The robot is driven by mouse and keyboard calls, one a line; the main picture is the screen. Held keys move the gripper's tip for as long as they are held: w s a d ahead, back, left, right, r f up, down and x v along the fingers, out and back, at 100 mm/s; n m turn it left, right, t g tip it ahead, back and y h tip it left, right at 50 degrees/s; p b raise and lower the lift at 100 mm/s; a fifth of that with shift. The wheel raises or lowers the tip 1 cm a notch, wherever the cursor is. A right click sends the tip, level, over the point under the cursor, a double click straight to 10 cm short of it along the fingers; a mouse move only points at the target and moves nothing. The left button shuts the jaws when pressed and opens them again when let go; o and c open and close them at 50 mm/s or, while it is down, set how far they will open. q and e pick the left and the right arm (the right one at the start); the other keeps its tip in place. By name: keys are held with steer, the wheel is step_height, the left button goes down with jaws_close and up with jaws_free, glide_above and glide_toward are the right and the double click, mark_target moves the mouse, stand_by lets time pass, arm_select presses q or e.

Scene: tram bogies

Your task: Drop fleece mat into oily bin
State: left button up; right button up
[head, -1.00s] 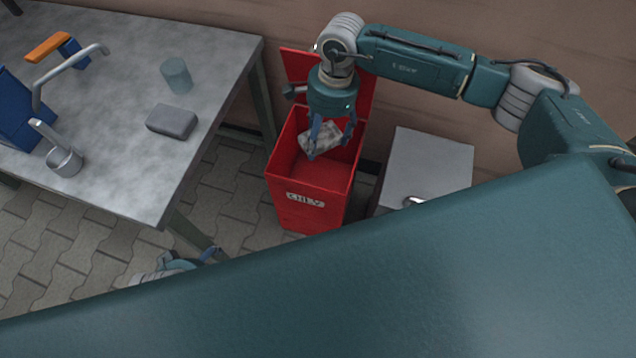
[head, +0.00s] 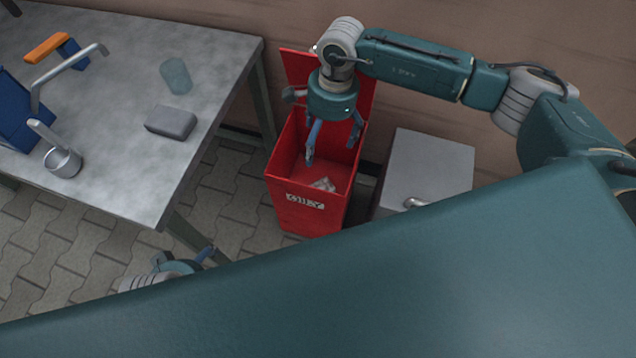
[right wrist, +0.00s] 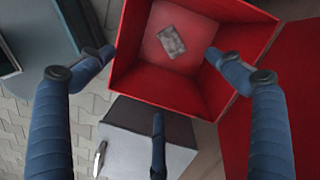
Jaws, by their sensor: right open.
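The red oily bin (head: 312,213) stands on the floor with its lid up against the wall. The fleece mat (head: 323,185), a small grey mottled piece, is inside the bin; in the head view the front wall hides part of it. In the right wrist view the fleece mat (right wrist: 171,42) lies deep in the bin (right wrist: 160,85), apart from my fingers. My right gripper (head: 333,148) is open and empty above the bin opening. My left gripper (head: 205,254) shows only in part at the bottom, below the table, and its jaws are unclear.
A grey box (head: 428,170) stands close on the bin's right. The wall is behind.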

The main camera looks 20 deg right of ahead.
step_height(320, 180, up, 12)
steer(key=d, duration=0.1)
steer(key=shift+w+d, duration=0.15)
steer(key=shift+d, duration=0.05)
steer(key=shift+f, duration=0.1)
stand_by(0.4)
